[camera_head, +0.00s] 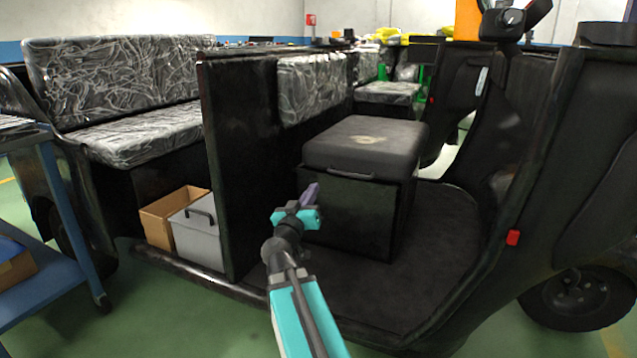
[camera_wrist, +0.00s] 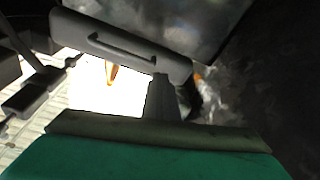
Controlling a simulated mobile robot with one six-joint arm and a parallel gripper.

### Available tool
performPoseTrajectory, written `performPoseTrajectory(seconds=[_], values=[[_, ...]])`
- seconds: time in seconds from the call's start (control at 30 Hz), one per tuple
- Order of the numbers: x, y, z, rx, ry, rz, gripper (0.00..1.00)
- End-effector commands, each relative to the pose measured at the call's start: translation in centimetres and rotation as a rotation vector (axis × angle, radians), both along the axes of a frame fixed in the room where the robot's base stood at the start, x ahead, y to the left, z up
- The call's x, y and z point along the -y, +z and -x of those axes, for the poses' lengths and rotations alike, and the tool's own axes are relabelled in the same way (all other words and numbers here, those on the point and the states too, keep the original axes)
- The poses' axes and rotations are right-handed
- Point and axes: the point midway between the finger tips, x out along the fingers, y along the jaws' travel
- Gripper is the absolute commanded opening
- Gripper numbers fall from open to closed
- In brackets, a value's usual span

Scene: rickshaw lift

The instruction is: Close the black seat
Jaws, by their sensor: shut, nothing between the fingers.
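The black seat (camera_head: 365,145) is a thick dark cushion with a pale mark. In the head view it lies roughly level on top of its black box (camera_head: 350,215), with no clear gap between them. A handle (camera_head: 338,173) runs along its front edge. My gripper (camera_head: 314,190) is shut and empty, in front of the box's left front side and below the seat edge. I cannot tell whether it touches the box. In the wrist view, the shut fingers (camera_wrist: 164,98) point toward a tilted grey edge with a handle (camera_wrist: 122,46), which looks like the seat's.
A black partition (camera_head: 235,165) stands left of my gripper. Beyond it are a grey box (camera_head: 198,238), a cardboard box (camera_head: 165,212) and a plastic-wrapped bench (camera_head: 140,133). A blue cart (camera_head: 60,215) stands far left. The vehicle floor (camera_head: 445,240) right of the seat box is clear.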

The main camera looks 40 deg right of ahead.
Motion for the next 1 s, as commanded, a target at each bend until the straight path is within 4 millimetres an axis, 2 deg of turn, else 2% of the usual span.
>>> performPoseTrajectory(seconds=[0.13,0.33,0.83,1.0], values=[[-1.2,-1.1,0.3,-0.001,0.002,0.0,0.0],[-1.7,-1.6,0.5,0.001,0.0,0.0,0.0],[-1.7,-1.5,0.5,0.001,0.0,0.0,0.0],[-1.9,-0.8,0.3,0.001,0.005,0.001,0.0]])
